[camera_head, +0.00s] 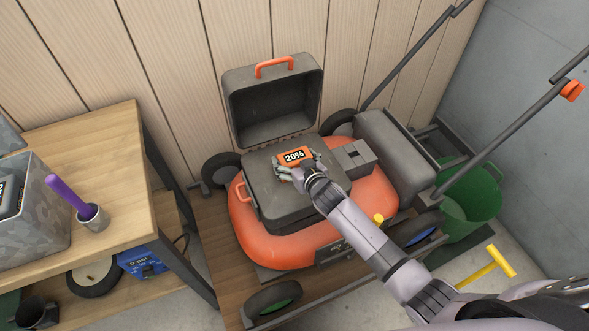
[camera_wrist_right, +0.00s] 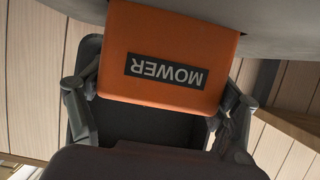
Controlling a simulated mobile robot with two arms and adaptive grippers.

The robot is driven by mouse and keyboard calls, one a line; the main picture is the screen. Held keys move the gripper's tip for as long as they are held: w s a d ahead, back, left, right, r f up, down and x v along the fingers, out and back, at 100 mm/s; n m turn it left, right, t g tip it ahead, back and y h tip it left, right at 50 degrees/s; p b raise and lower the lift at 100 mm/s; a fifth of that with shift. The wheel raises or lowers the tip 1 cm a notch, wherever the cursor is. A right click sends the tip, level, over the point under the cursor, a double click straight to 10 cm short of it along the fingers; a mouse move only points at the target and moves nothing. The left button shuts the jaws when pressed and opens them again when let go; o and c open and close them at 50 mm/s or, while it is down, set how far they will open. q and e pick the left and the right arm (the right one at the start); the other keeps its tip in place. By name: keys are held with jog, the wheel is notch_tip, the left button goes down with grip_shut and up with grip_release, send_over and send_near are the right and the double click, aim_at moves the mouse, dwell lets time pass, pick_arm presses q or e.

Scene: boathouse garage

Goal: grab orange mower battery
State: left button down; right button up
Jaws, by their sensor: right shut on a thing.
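The orange mower battery (camera_head: 295,156) shows a "20%" display in the head view. In the right wrist view its orange face (camera_wrist_right: 167,50) reads "MOWER", upside down. My right gripper (camera_head: 298,170) is shut on the battery, one finger on each side of it. The battery is over the dark grey top (camera_head: 275,205) of the orange mower (camera_head: 270,243), in front of an open grey lid (camera_head: 277,100) with an orange handle. I cannot tell whether it is lifted clear. My left gripper is not in view.
A wooden bench (camera_head: 75,160) at left holds a grey patterned bin (camera_head: 38,215) and a cup (camera_head: 93,218) with a purple-handled thing. A blue device (camera_head: 140,262) sits below. The mower's handle bars rise at right, near a green bucket (camera_head: 470,200).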

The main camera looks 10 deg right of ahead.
jog(key=c, duration=0.4)
jog(key=shift+w+r, duration=0.1)
jog(key=shift+r, duration=0.05)
jog(key=shift+r, duration=0.1)
